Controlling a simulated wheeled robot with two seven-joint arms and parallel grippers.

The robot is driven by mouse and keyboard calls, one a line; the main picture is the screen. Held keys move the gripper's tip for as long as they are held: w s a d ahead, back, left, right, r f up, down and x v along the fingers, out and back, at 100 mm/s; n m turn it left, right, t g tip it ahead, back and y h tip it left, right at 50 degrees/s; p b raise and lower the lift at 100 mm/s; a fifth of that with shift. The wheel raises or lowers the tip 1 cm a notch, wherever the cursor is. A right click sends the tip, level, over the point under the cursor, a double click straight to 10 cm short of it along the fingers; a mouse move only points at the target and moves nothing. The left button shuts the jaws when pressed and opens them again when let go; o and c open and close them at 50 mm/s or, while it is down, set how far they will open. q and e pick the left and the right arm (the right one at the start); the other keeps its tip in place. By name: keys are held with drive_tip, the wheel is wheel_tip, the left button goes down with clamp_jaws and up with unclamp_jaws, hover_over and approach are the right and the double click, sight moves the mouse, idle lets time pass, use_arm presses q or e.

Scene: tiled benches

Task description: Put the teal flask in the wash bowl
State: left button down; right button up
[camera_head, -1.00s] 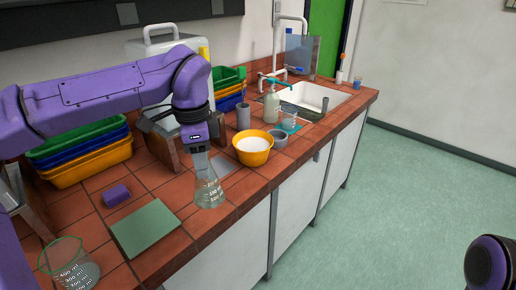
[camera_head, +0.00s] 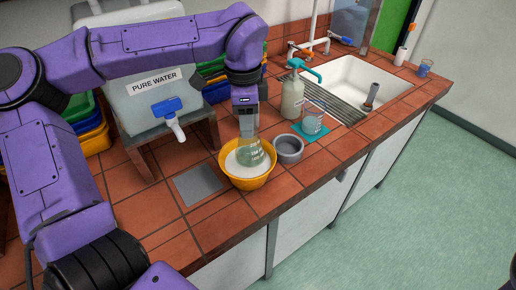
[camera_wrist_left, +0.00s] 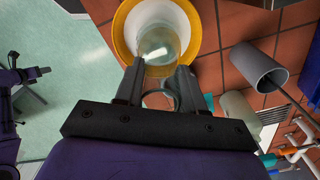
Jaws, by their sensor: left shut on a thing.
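The teal flask (camera_head: 250,153) is a clear conical glass with a faint green-teal tint and white markings. My left gripper (camera_head: 247,122) points down and is shut on its neck, holding it upright. The wash bowl (camera_head: 245,184) is yellow outside with a white inside and stands on the tiled bench. The flask's lower part is within the bowl's rim; I cannot tell whether it touches the bottom. In the left wrist view my gripper (camera_wrist_left: 160,80) is by the flask (camera_wrist_left: 158,43), which shows against the bowl's white inside (camera_wrist_left: 190,20). My right gripper is not in view.
A grey dish (camera_head: 289,150) stands right beside the bowl. Behind it are a soap bottle (camera_head: 292,98), a beaker (camera_head: 312,121) on a teal mat and the sink (camera_head: 365,82). A pure water tank (camera_head: 150,97) stands left. A grey plate (camera_head: 197,184) lies left of the bowl.

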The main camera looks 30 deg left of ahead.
sight(245, 143)
use_arm(q)
drive_tip(key=f, duration=0.1)
drive_tip(key=s+f, duration=0.1)
drive_tip(key=s+f+p, duration=0.1)
drive_tip(key=shift+s+a+f, duration=0.1)
drive_tip(key=shift+s+f, duration=0.15)
drive_tip(key=shift+f, duration=0.1)
drive_tip(key=w+f, duration=0.2)
drive_tip(key=f, duration=0.1)
drive_tip(key=shift+w+f, duration=0.2)
drive_tip(key=shift+f, duration=0.1)
drive_tip(key=shift+s+r, duration=0.2)
drive_tip(key=shift+s, duration=0.25)
drive_tip(key=shift+f, duration=0.15)
drive_tip(key=c, duration=0.9)
unclamp_jaws()
drive_tip(key=shift+o, duration=1.2)
drive_tip(key=shift+w, duration=0.15)
drive_tip(key=shift+r, duration=0.4)
wheel_tip(245, 143, up, 11)
drive_tip(key=shift+f+b, duration=0.1)
drive_tip(key=shift+b, duration=0.65)
drive_tip(key=shift+r, duration=0.4)
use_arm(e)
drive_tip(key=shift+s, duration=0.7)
